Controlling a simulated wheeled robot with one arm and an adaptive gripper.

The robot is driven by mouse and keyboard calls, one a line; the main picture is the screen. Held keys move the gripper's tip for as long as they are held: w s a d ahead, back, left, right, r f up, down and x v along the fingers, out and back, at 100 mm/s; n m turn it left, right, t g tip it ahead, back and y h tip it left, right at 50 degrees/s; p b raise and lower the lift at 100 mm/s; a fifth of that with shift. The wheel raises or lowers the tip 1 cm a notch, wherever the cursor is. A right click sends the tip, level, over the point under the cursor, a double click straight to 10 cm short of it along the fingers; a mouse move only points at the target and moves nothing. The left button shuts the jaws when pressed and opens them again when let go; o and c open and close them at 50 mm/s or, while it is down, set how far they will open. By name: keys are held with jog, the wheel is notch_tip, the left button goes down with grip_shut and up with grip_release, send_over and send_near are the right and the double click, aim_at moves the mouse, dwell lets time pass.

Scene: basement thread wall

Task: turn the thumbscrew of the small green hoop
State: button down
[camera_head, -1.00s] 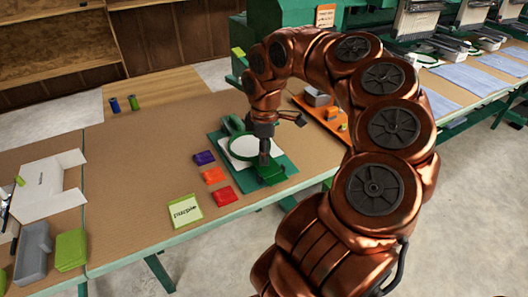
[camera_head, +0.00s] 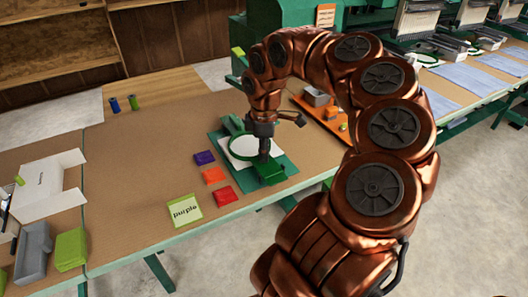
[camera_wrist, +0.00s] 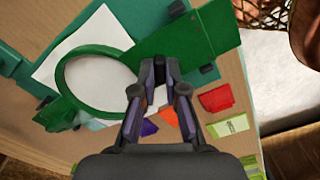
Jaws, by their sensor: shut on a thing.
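The small green hoop (camera_head: 243,147) lies over a white sheet (camera_head: 245,146) on a green base (camera_head: 222,151) on the brown table. In the wrist view the hoop (camera_wrist: 64,72) is a green ring with a green block (camera_wrist: 195,42) beside it. My gripper (camera_head: 264,157) points down at the hoop's near right edge, by the green block. In the wrist view my gripper (camera_wrist: 160,66) has its fingertips close together at the hoop's edge near the block. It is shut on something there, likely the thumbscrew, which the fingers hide.
An orange tray (camera_head: 322,120) stands behind to the right. The table's middle left is clear.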

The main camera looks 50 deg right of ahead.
jog(key=shift+f+m+b, duration=0.15)
jog(key=shift+m+b, duration=0.15)
jog(key=shift+f+m+b, duration=0.1)
jog(key=shift+m+b, duration=0.7)
jog(key=shift+b, duration=0.2)
jog(key=m+b, duration=0.3)
jog(key=shift+d+m, duration=0.1)
jog(key=shift+m, duration=0.2)
jog(key=m+b, duration=0.2)
jog(key=shift+m, duration=0.4)
jog(key=shift+m+b, duration=1.25)
jog(key=shift+m, duration=0.35)
jog(key=shift+r, duration=0.2)
jog(key=c, duration=1.2)
grip_release()
